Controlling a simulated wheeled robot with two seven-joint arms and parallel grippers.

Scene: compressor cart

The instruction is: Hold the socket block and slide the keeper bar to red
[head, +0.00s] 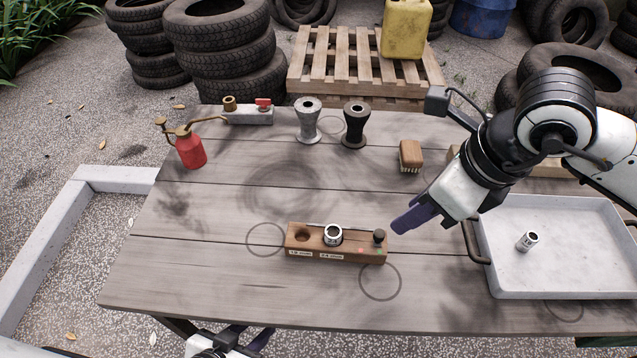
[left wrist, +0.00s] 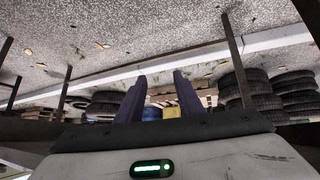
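The wooden socket block (head: 309,255) lies at the front middle of the table. Its left hole is empty and a chrome socket (head: 333,235) stands in the middle one. The keeper bar (head: 345,227) looks like a thin metal rod along the block's back top edge. A black knob (head: 379,236) stands at the block's right end, by a red mark (head: 361,250) and a green mark. My right gripper (head: 398,228) hovers just right of the block, apart from it; its finger gap is hidden. My left gripper (head: 240,343) is below the table's front edge; in the left wrist view (left wrist: 160,76) its fingers are apart and empty.
A grey tray (head: 560,285) with a loose socket (head: 527,241) stands at right. A red oil can (head: 190,150), a valve fitting (head: 250,115), two spools (head: 308,122) and a brush (head: 411,156) sit farther back. The table left of the block is clear.

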